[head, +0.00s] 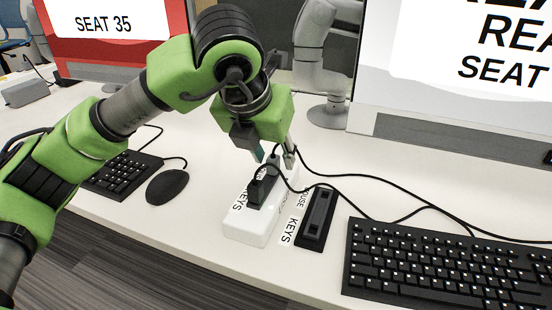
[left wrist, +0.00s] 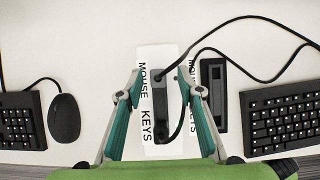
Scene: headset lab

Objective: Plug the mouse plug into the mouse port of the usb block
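The white usb block (head: 250,228) lies in mid-table with MOUSE and KEYS labels and a black strip on top; its white end also shows in the left wrist view (left wrist: 158,52). A black plug (head: 273,160) stands at the MOUSE end, with its cable running off to the right. I cannot tell how deep it sits. A second black plug (head: 255,190) stands at the KEYS end. My left gripper (head: 274,158) points down over the MOUSE end. Its fingers (left wrist: 166,92) are spread to both sides of the strip, apart from it. My right gripper is not in view.
A black holder (head: 318,215) with its own labels lies close right of the block. A keyboard (head: 450,262) is at right, with cables behind it. A mouse (head: 167,186) and another keyboard (head: 122,174) are at left. Monitors stand behind; the front edge is clear.

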